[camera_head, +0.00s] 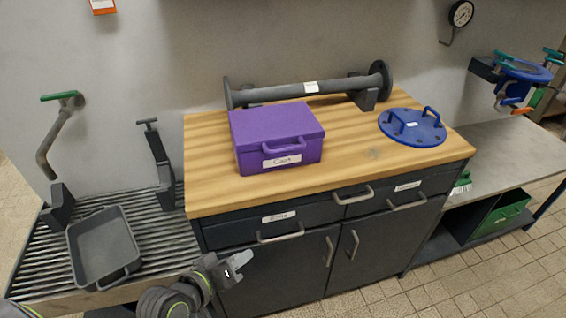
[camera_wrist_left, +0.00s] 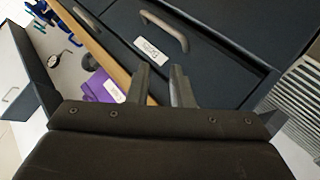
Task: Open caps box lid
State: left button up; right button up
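The purple caps box (camera_head: 275,140) stands on the wooden worktop in the head view, with its lid (camera_head: 270,121) closed. A purple handle (camera_head: 284,146) is on its front, above a white label reading "Caps". My left gripper (camera_head: 241,260) is low in front of the cabinet drawers, well below and apart from the box. In the left wrist view its two fingers (camera_wrist_left: 160,72) stand apart with nothing between them. Part of the purple box (camera_wrist_left: 103,86) shows beyond them, partly hidden by the gripper. My right gripper is not in view.
A grey flanged pipe (camera_head: 308,88) lies behind the box. A blue flange plate (camera_head: 412,127) with handles lies on the right of the worktop (camera_head: 350,165). Drawer handles (camera_head: 281,233) stick out below the front edge. A grey tray (camera_head: 103,247) sits on the slatted bench.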

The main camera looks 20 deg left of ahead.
pick_arm(q)
jog(key=w+d+r+n+t+h, duration=0.1)
jog(key=w+r+n+t, duration=0.1)
jog(key=r+n+t, duration=0.3)
jog(key=w+r+n+t, duration=0.1)
jog(key=w+r+n, duration=0.15)
jog(key=r, duration=0.35)
jog(key=t+p, duration=0.1)
jog(key=p, duration=0.4)
send_near(288, 150)
jog(key=x, duration=1)
jog(key=shift+w+a+f, duration=0.1)
jog(key=shift+w+f, duration=0.1)
jog(key=shift+w, duration=0.05)
grip_shut()
